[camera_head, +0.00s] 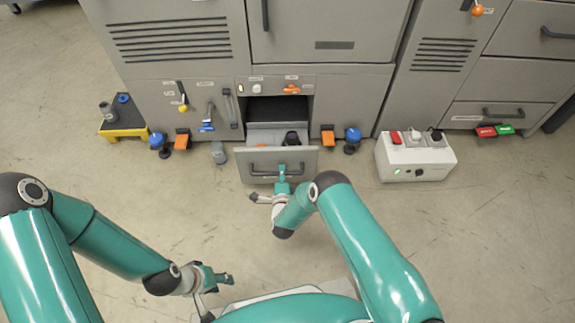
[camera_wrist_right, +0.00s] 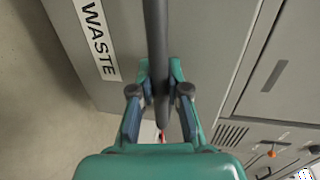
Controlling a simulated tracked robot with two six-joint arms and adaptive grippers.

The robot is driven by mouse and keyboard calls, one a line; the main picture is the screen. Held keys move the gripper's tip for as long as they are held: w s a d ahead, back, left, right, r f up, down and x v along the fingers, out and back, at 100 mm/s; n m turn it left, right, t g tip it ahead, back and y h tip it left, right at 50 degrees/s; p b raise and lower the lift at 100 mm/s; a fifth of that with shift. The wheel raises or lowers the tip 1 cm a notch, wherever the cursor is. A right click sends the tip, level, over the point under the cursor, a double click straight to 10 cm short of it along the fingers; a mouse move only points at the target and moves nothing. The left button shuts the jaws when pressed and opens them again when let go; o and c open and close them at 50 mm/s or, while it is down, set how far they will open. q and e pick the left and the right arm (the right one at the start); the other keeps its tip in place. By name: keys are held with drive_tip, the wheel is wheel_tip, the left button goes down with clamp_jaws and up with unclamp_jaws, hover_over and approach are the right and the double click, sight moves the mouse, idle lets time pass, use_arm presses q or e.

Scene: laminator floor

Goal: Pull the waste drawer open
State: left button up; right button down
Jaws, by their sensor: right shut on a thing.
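The waste drawer (camera_head: 307,164) is a grey drawer low in the middle of the machine. It stands partly out, and its inside shows from above with a dark round object (camera_head: 292,139) in it. Its dark bar handle (camera_head: 262,172) runs along the front. My right gripper (camera_head: 281,177) is at the handle. In the right wrist view the right gripper (camera_wrist_right: 159,92) has its fingers on both sides of the dark handle bar (camera_wrist_right: 157,40), beside a white "WASTE" label (camera_wrist_right: 96,38). My left gripper (camera_head: 226,279) is low and left of centre, away from the drawer; its finger opening is unclear.
A white box with switches (camera_head: 416,160) stands on the floor right of the drawer. A grey cylinder (camera_head: 218,153) stands close left of it. A yellow-edged platform (camera_head: 124,126) is at the far left. The floor in front of the drawer is clear.

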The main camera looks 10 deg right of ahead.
drive_tip(key=shift+s+f, duration=0.25)
drive_tip(key=shift+s, duration=0.05)
drive_tip(key=c, duration=1.1)
unclamp_jaws()
drive_tip(key=shift+c, duration=0.2)
drive_tip(key=shift+w+r, duration=0.1)
drive_tip(key=v, duration=1.2)
